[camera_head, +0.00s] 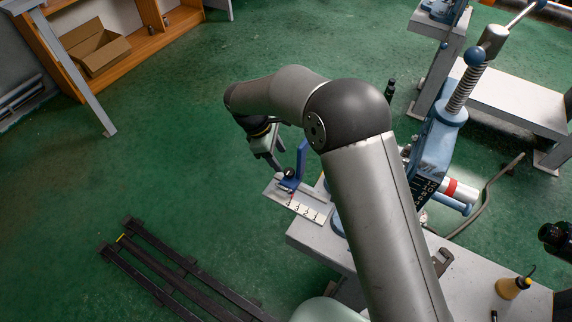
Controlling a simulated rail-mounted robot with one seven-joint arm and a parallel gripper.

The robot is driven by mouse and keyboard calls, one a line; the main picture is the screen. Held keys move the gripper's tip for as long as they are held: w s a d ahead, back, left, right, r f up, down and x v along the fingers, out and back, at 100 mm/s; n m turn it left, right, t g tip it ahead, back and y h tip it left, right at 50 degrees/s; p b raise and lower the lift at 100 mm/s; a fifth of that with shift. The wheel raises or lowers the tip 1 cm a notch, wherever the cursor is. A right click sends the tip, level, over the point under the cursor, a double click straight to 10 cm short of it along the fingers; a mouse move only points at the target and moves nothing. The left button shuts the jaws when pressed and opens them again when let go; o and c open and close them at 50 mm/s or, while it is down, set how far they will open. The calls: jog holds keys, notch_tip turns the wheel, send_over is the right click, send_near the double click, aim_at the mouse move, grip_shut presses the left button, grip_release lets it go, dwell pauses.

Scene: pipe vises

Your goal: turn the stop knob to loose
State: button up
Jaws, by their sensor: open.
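A small dark knob (290,173), which looks like the stop knob, sits beside an upright blue stop plate (301,160). The stop stands on a pale flat bar with scale marks (309,209) that reaches out from the workbench over the floor. My gripper (279,172) hangs from my wrist just to the upper left of the knob and points down toward it. Its jaws are open. The fingertips are small and partly overlap the knob in the picture, so I cannot tell whether they touch it or stand around it. The knob's setting cannot be made out.
A blue pipe vise (436,140) stands on the grey workbench (316,242), partly behind my arm. Dark rails (180,273) lie on the green floor at lower left. Floor left of my gripper is clear.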

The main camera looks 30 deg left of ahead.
aim_at(288, 171)
jog(key=p+x, duration=0.1)
jog(key=x, duration=0.5)
jog(key=shift+d, duration=0.1)
jog(key=c, duration=1)
